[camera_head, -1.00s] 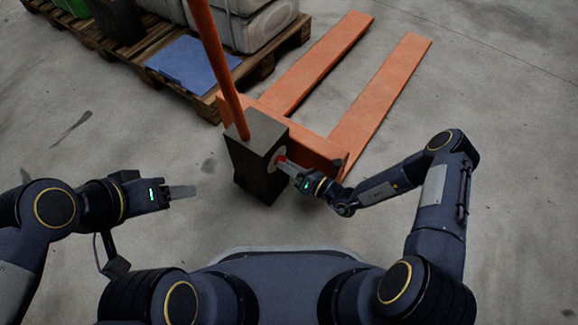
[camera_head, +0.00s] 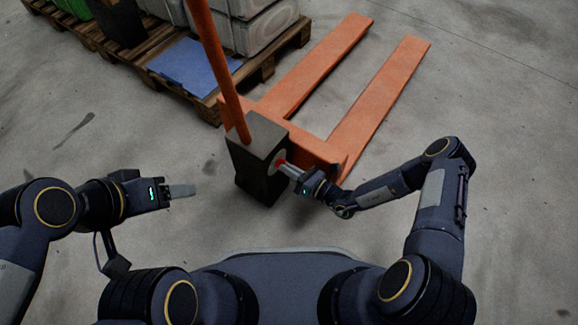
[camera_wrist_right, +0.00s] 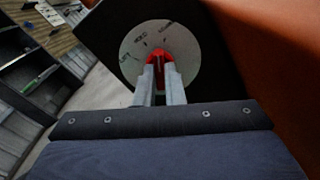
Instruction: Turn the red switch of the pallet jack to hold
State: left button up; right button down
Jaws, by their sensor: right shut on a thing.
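The pallet jack (camera_head: 365,95) is orange, with a dark box-shaped body (camera_head: 262,175) at the foot of its tilted handle. A pale round dial on the body's right side carries the red switch (camera_head: 281,163). In the right wrist view, the dial (camera_wrist_right: 184,75) has dark lettering around its upper part, including what reads as HOLD, and the red switch (camera_wrist_right: 158,53) is at its middle. My right gripper (camera_head: 287,168) is shut on the switch, its fingers hiding part of it. Which mark the switch points to is unclear. My left gripper (camera_head: 190,190) hangs apart, left of the body.
A wooden pallet (camera_head: 262,72) behind the jack carries a blue flat item (camera_head: 195,66), grey-white bales (camera_head: 262,30) and dark and green things. The jack's two forks extend to the upper right. The concrete floor is clear at left and right. Shelving (camera_wrist_right: 30,75) shows in the wrist view.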

jog(key=shift+n+p, duration=1.65)
jog(key=shift+n, duration=1.15)
jog(key=c, duration=1.5)
grip_release()
jog(key=p+v, duration=0.2)
jog(key=v, duration=0.6)
